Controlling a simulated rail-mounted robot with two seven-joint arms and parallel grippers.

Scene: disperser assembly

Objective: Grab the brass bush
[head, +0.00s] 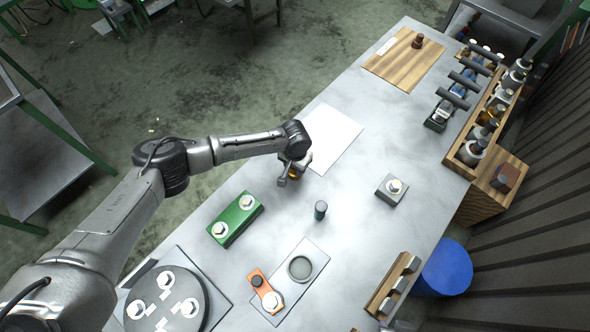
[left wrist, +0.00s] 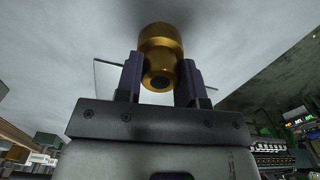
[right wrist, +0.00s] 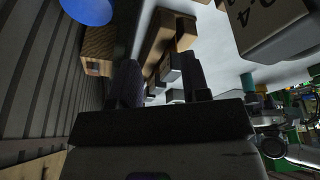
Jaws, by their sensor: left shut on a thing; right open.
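The brass bush (left wrist: 161,50) is a gold stepped cylinder with a hole in its end. In the left wrist view my left gripper (left wrist: 160,82) is shut on it, one finger on each side. In the head view the left gripper (head: 287,180) is near the table's left edge beside the white sheet, and a small gold part of the bush (head: 294,176) shows under it. I cannot tell whether the bush touches the table. My right gripper (right wrist: 157,85) is open and empty in the right wrist view; it is not visible in the head view.
A green block (head: 235,218) with two white-topped parts, a dark cylinder (head: 320,210) and a grey block (head: 391,190) stand nearby. A grey plate (head: 312,252) with a ring and an orange part lies in front. The white sheet (head: 335,135) is bare.

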